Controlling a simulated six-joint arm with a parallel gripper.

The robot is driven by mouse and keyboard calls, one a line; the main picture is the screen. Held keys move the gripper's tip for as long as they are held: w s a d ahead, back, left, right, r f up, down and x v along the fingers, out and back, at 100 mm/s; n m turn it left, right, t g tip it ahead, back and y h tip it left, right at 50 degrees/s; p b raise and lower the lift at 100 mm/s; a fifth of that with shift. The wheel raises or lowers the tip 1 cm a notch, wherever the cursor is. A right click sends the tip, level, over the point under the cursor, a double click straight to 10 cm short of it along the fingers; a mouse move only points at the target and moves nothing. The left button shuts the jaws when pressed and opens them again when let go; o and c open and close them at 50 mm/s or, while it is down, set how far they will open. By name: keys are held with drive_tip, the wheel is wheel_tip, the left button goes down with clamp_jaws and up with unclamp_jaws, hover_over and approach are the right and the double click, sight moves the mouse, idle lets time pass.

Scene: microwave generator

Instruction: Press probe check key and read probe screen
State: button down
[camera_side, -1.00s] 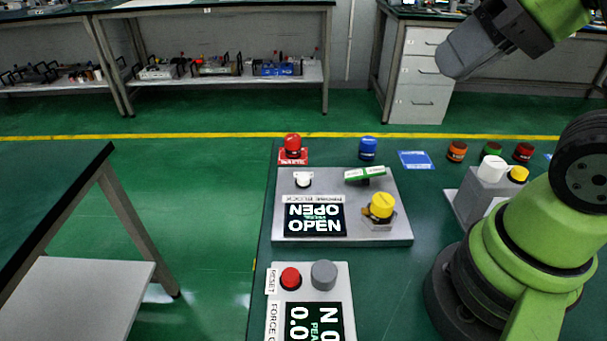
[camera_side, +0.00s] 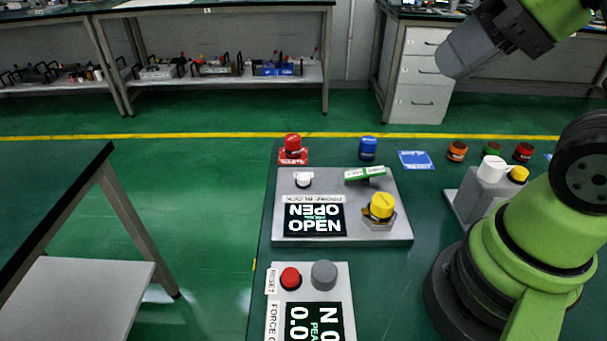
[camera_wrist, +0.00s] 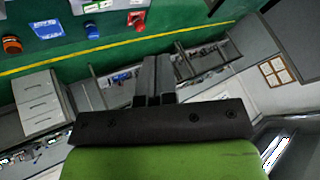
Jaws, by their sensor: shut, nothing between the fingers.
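The probe block (camera_side: 340,231) is a grey plate on the green bench in the side view. A white key (camera_side: 304,180) stands at the plate's back left. A green bar (camera_side: 365,174) lies at the back right, and a yellow knob (camera_side: 382,206) is at the right. My gripper (camera_side: 452,58) is high at the upper right, well away from the block. In the wrist view my gripper (camera_wrist: 155,68) has its two fingers together and empty. Part of a grey plate (camera_wrist: 95,6) shows at the top edge there.
A force panel (camera_side: 340,285) with a red button (camera_side: 290,278), a grey knob (camera_side: 323,274) and a screen is in front. Behind the block stand a red button (camera_side: 292,147) and a blue cylinder (camera_side: 368,148). A grey block (camera_side: 486,190) is at the right.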

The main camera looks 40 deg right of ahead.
idle(0.4)
drive_tip(key=t+y, duration=0.1)
hover_over(306, 175)
wheel_tip(306, 175, down, 16)
drive_tip(key=shift+f+m, duration=0.25)
drive_tip(key=shift+m, duration=0.15)
drive_tip(key=shift+f, duration=0.1)
drive_tip(key=shift+f, duration=4.3)
